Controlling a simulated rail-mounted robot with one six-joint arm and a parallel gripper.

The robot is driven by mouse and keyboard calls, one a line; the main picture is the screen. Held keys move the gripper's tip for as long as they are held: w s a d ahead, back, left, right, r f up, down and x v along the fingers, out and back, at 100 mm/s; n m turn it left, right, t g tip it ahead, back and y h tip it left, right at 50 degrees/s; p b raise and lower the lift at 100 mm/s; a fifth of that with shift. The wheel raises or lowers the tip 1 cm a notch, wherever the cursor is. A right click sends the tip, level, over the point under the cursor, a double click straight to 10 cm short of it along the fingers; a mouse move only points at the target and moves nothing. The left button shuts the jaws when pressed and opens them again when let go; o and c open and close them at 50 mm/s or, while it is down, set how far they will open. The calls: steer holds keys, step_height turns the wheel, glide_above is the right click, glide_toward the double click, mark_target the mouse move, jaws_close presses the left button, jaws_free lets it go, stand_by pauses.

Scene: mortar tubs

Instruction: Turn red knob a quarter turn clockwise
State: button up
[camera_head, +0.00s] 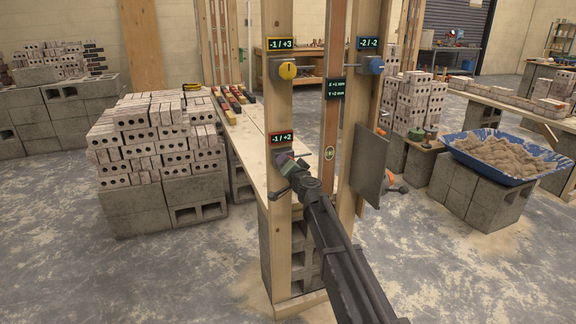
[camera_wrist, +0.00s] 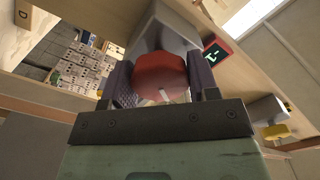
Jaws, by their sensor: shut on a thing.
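The red knob (camera_wrist: 160,74) sits between the two fingers of my gripper (camera_wrist: 164,84) in the wrist view, with a pale pointer mark near its lower edge. It is mounted on a grey block (camera_wrist: 170,28) on a wooden post. In the head view my gripper (camera_head: 288,165) is at the lower block on the left post (camera_head: 281,210), just below a red-framed display (camera_head: 281,138) reading -1 / +2. My gripper mostly hides the red knob there. My gripper is shut on the knob.
A yellow knob (camera_head: 287,71) is higher on the same post, under a display reading -1 / +3. A blue knob (camera_head: 372,65) is on the right post, under one reading -2 / -2. A dark plate (camera_head: 369,166) and a blue tub of mortar (camera_head: 505,158) are to the right.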

steer(key=m, duration=0.5)
steer(key=shift+m, duration=0.3)
steer(key=m, duration=0.5)
stand_by(0.4)
steer(key=o, duration=0.9)
steer(key=v, duration=1.1)
steer(key=shift+a, duration=0.15)
